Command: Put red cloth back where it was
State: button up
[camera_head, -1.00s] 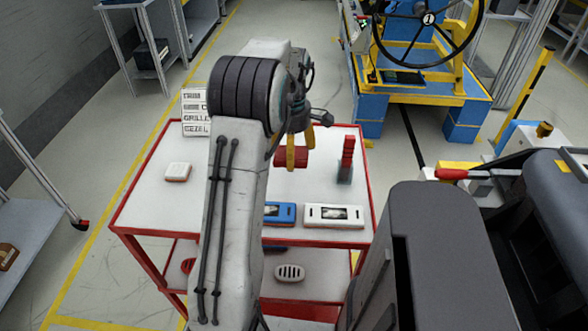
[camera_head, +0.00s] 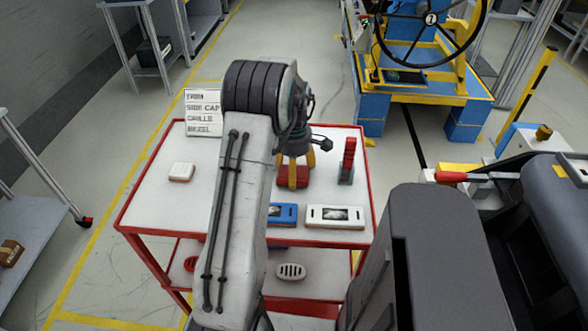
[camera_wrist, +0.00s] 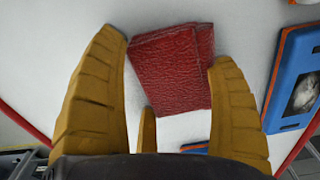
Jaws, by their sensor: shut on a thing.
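The red cloth (camera_head: 293,180) is a small folded piece at the middle of the white table top, left of the red-and-grey upright item. My gripper (camera_head: 295,163) points down with its yellow fingers around the cloth. In the wrist view, the red cloth (camera_wrist: 172,68) shows its creased face between the fingers of my gripper (camera_wrist: 166,55), which is shut on it. The cloth is at or just above the table top; I cannot tell whether it touches. My arm hides part of the table to the left.
A blue box (camera_head: 282,214) and a white box (camera_head: 335,217) lie at the table's front edge. A red-and-grey upright item (camera_head: 347,160) stands right of the cloth. A small white block (camera_head: 181,172) lies at left. A label sign (camera_head: 203,112) stands at the back left.

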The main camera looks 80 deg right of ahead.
jog(key=shift+f, duration=0.1)
jog(key=o, duration=1)
jog(key=shift+o, duration=0.2)
